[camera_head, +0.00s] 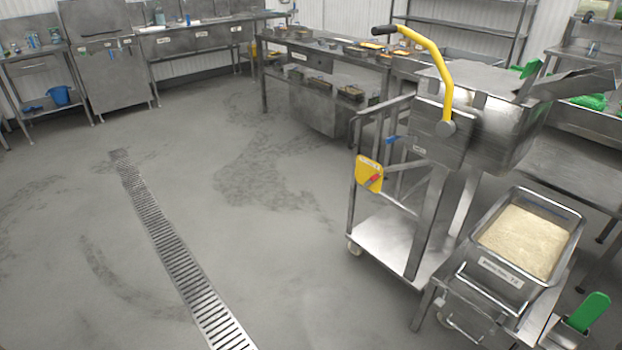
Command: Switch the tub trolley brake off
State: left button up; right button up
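A steel tub of pale rice (523,240) sits low at the right, with a label on its near side. Directly behind it stands a steel wheeled frame (398,245) with a caster at its lower left. Neither of my grippers is in view.
A steel hopper (480,115) with a long yellow lever arm (437,65) rises above the frame. A green handle (589,312) stands at the lower right. Steel benches (315,52) line the back. The floor at left is open, crossed by a drain grate (170,240).

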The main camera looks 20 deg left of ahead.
aim_at(372, 178)
jog(key=u, duration=0.15)
jog(key=i+j, duration=0.25)
jog(key=i, duration=0.2)
jog(key=i+j, duration=0.25)
jog(key=i, duration=0.25)
jog(key=i+j+z, duration=0.1)
jog(key=i+j, duration=0.15)
jog(key=i, duration=0.2)
jog(key=i+j, duration=0.3)
jog(key=i, duration=0.15)
